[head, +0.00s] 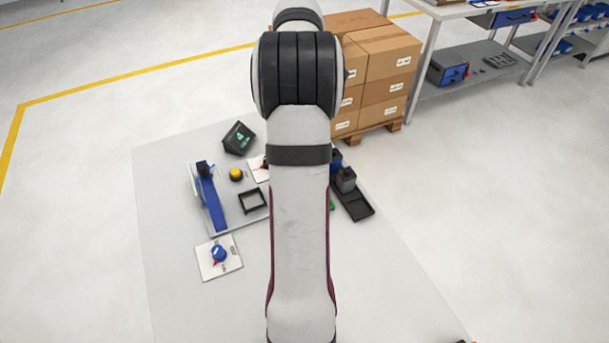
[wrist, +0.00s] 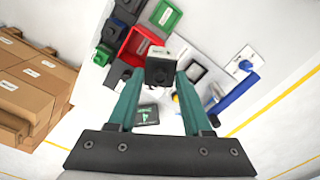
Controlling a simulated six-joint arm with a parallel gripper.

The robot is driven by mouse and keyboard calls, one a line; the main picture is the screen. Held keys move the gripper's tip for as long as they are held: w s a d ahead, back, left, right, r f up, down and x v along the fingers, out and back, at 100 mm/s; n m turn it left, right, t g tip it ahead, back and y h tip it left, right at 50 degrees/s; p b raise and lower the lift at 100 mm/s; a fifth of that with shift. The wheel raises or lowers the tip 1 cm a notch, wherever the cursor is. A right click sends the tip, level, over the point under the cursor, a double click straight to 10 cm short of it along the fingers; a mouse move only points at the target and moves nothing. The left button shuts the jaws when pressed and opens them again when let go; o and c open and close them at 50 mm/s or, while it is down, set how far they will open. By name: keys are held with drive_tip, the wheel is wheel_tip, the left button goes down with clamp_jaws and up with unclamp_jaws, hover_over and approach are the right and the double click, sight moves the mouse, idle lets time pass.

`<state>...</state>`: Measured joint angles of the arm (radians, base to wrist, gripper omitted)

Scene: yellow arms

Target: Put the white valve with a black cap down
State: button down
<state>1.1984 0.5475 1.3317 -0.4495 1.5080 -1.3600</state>
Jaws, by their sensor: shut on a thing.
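In the wrist view my gripper (wrist: 160,75) is shut on the white valve with a black cap (wrist: 160,70), held between the green fingertips. A dark face of it points toward the camera and a white part shows at its far side. It appears above the work surface, but its exact height cannot be told. In the head view my arm hides the gripper and the valve.
Red (wrist: 140,44) and green (wrist: 165,14) bins are beyond the valve. A blue fixture (head: 211,197), yellow button (head: 236,174), square black frame (head: 253,201) and black screen box (head: 238,138) stand left of my arm. A black tray (head: 356,208) is right. Cartons (head: 385,60) stand behind.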

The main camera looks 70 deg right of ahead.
drive_tip(key=d+r+m, duration=0.3)
drive_tip(key=d+m, duration=0.2)
drive_tip(key=m, duration=0.9)
wheel_tip(320, 180, down, 18)
drive_tip(key=shift+w+a+f, duration=0.1)
drive_tip(key=shift+w+a, duration=0.05)
drive_tip(key=shift+f, duration=0.1)
drive_tip(key=c, duration=0.6)
unclamp_jaws()
